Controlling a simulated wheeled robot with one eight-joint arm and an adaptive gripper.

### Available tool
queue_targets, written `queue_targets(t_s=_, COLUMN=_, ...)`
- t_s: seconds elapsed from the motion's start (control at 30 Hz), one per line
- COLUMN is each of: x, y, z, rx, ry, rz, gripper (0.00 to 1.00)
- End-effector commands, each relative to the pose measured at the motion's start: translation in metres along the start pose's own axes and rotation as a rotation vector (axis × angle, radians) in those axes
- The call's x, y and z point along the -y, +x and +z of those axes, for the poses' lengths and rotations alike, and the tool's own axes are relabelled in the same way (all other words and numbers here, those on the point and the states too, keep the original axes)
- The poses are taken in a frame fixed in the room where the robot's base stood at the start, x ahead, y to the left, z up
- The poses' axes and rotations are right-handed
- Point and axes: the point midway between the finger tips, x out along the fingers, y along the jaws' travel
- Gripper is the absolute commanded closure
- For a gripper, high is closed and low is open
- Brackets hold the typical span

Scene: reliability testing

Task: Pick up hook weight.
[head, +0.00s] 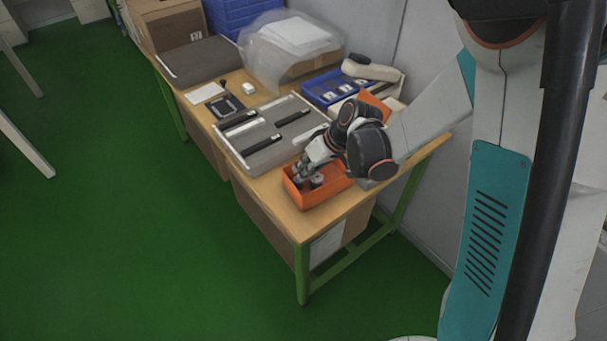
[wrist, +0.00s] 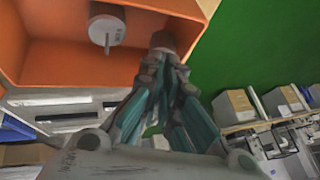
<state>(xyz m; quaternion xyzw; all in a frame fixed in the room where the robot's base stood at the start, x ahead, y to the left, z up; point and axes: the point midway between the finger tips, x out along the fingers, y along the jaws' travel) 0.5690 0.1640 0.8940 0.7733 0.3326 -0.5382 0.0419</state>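An orange bin (head: 318,196) stands at the near end of the wooden table, and its inside fills the upper left of the wrist view (wrist: 60,62). One hook weight (wrist: 107,28), a pale grey cylinder with a thin stem, sits in the bin, apart from my fingers. My gripper (wrist: 166,62) has its fingertips drawn together on a second, brownish-grey hook weight (wrist: 163,41) by the bin's side wall. In the head view my gripper (head: 304,166) reaches down at the bin. The weights there are small and partly hidden by my gripper.
A grey case with black strips (head: 268,131) lies beside the bin. A blue tray (head: 333,87), a plastic-wrapped box (head: 290,45) and a dark grey case (head: 198,62) stand further along the table (head: 292,222). The wall is close behind. The green floor in front is clear.

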Motion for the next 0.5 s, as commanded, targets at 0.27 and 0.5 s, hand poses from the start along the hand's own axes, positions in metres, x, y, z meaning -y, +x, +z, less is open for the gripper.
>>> queue_targets(t_s=0.27, x=0.020, y=-0.058, z=-0.028, rx=0.000, ry=0.000, rz=-0.001, gripper=1.00)
queue_targets(t_s=0.5, x=0.036, y=-0.106, z=-0.051, rx=0.000, ry=0.000, rz=-0.001, gripper=1.00)
